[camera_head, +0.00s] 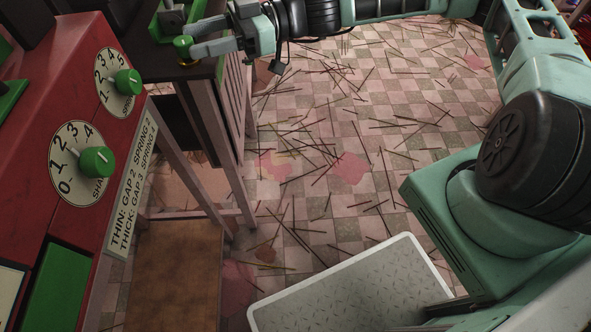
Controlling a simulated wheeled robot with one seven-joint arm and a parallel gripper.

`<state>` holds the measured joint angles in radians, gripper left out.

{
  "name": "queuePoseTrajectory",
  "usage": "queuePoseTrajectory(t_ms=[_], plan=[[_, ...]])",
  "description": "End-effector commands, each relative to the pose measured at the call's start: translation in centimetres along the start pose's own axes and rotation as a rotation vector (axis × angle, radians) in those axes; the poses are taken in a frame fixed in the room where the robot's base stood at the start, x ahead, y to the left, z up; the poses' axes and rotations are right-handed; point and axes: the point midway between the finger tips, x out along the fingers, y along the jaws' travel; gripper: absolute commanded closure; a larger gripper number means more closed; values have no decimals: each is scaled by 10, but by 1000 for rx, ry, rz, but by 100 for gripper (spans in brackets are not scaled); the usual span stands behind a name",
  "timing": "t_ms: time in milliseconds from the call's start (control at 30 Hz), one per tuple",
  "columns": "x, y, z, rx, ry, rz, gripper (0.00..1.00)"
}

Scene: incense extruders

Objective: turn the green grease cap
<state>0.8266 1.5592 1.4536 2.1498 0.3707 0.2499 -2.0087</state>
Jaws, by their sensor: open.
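A small green cap (182,42), which seems to be the grease cap, stands over a brassy base on the dark top of the machine at the upper left. My gripper (190,39) reaches in from the right, its two grey fingers pointing left. The fingers are open, with their tips at the cap, one on its far side and one on its near side. I cannot tell whether either finger touches the cap. The fingertips partly hide it.
A red panel (75,228) with two green knobs, an upper one (128,82) and a lower one (97,161), stands at the left. A wooden-legged stand (222,125) is under the dark top. Scattered sticks lie on the open checkered floor (330,190).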

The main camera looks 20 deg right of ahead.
Motion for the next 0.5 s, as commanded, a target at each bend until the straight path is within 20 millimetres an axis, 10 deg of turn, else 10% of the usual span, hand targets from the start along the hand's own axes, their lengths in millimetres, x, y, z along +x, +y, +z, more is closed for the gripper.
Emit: queuePoseTrajectory(t_ms=[500], plan=[[-100, 1, -1, 1, -1, 5, 51]])
